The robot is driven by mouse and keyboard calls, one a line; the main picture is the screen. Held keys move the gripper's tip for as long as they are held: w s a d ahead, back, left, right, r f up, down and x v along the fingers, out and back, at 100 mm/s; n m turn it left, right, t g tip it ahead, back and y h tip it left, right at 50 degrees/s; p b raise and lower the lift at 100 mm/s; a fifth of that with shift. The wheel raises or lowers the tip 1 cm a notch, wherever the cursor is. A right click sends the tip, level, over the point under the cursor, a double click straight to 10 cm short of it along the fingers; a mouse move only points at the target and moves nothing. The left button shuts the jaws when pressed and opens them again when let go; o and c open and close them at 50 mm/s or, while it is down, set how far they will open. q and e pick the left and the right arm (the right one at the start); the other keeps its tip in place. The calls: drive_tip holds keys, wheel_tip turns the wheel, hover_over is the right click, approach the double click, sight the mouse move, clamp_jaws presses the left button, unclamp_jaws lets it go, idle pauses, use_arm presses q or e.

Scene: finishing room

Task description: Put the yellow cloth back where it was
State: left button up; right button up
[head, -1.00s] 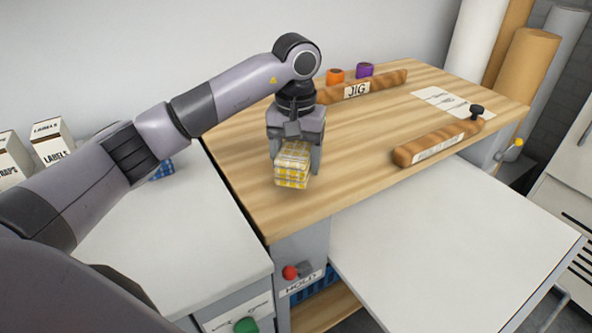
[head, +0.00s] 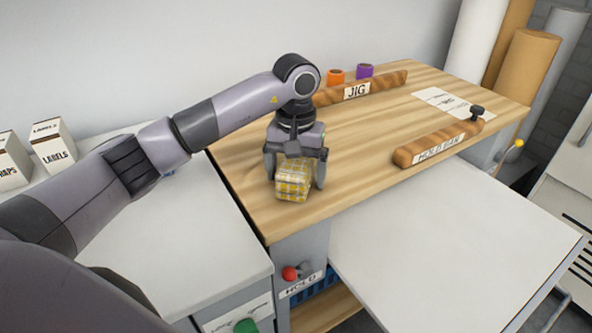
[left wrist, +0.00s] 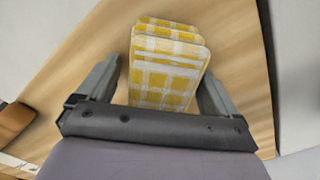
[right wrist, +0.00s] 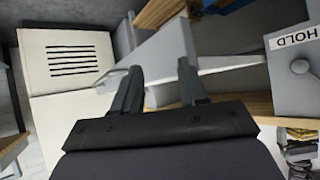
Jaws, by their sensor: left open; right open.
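The yellow cloth (head: 293,184) is a folded, yellow-and-white checked stack on the left front part of the wooden bench top (head: 240,215). My left gripper (head: 296,180) is open around it, with one finger on each side. In the left wrist view the cloth (left wrist: 168,80) lies between the spread fingers (left wrist: 160,85), with a gap at each side. My right gripper (right wrist: 158,85) is open and empty in the right wrist view, low near the bench front; it is out of the head view.
A bar labelled JIG (head: 372,87) and a HOLD DOWN bar (head: 437,144) lie on the bench, with orange (head: 336,76) and purple (head: 365,71) rolls behind. A white panel (head: 440,235) juts out in front. A white counter (head: 180,240) adjoins at left. The bench middle is clear.

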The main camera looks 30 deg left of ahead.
sight(296, 162)
use_arm(q)
wheel_tip(296, 162, up, 12)
drive_tip(key=shift+r+p, duration=0.1)
drive_tip(key=shift+p, duration=0.45)
idle(0.3)
